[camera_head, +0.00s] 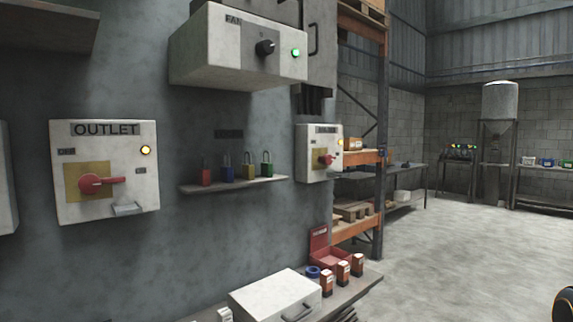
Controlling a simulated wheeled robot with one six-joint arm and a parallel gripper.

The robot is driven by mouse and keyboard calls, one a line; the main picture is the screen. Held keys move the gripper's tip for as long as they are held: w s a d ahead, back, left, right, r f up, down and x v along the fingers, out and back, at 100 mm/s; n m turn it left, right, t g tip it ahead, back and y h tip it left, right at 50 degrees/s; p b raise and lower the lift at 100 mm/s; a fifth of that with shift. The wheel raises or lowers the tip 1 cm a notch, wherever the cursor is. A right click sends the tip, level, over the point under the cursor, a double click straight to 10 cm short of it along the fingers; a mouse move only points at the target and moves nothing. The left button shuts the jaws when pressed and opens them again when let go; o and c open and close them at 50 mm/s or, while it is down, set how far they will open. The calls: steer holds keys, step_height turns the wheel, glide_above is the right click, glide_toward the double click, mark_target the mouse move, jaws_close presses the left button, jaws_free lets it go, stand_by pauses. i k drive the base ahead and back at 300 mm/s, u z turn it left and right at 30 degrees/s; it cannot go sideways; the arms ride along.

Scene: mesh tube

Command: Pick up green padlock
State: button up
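The green padlock (267,170) stands upright at the right end of a row of padlocks on a small wall shelf (218,187). Its shackle points up. To its left on the same shelf stand a yellow padlock (249,172), a blue padlock (227,173) and a red padlock (206,177). They are set a little apart. Nothing hides the green padlock from the front.
A FAN control box (225,60) juts out above the shelf. An OUTLET switch box (130,195) is to the left, another switch box (312,165) to the right. Below, a ledge holds a white case (275,296) and small boxes. Open floor (460,255) lies right.

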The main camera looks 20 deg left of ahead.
mark_target(266, 168)
steer(key=i, duration=2.25)
steer(key=u, duration=2.5)
